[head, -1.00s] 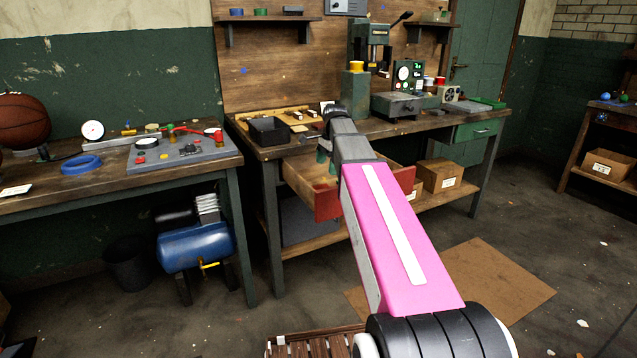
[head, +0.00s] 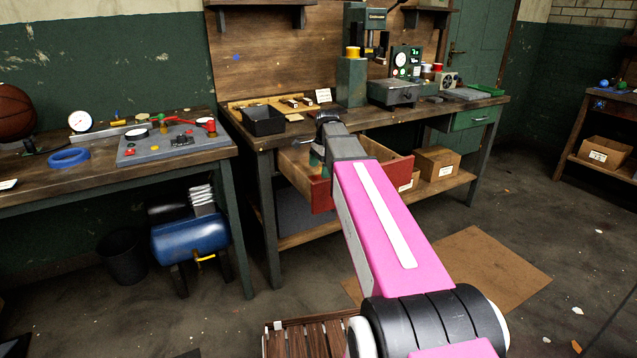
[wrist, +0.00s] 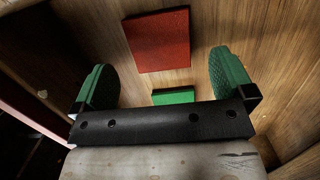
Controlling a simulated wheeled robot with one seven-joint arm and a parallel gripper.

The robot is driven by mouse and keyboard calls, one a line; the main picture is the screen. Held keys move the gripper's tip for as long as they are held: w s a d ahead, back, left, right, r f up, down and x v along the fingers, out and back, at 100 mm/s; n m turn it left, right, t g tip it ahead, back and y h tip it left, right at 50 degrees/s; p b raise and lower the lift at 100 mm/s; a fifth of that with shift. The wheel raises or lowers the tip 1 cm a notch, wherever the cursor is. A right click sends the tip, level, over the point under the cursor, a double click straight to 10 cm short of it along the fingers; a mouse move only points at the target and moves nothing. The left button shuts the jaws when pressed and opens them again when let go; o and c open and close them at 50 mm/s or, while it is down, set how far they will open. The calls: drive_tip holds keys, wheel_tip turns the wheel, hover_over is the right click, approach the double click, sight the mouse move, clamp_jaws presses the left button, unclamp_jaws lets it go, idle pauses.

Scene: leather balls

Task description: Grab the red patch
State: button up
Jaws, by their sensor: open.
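The red patch (wrist: 158,41) is a flat red square lying on the wooden floor of the open drawer, seen in the wrist view. My gripper (wrist: 163,80) is open, with its two green fingers apart to the left and right. The red patch lies ahead of and between the fingers, apart from them. In the head view my gripper (head: 318,152) reaches down into the drawer (head: 321,194), which has a red front. The patch is hidden there behind my arm and the drawer front.
A green patch (wrist: 174,96) lies in the drawer close to my gripper, partly hidden by its dark bar. Drawer walls stand close on both sides. A black bin (head: 263,122) stands on the workbench above the drawer. Cardboard boxes (head: 437,162) sit on the lower shelf.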

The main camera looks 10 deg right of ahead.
sight(319, 177)
drive_tip(key=f, duration=0.4)
drive_tip(key=shift+s+a+f, duration=0.1)
drive_tip(key=shift+a, duration=0.1)
drive_tip(key=c, duration=0.9)
drive_tip(key=shift+c, duration=0.2)
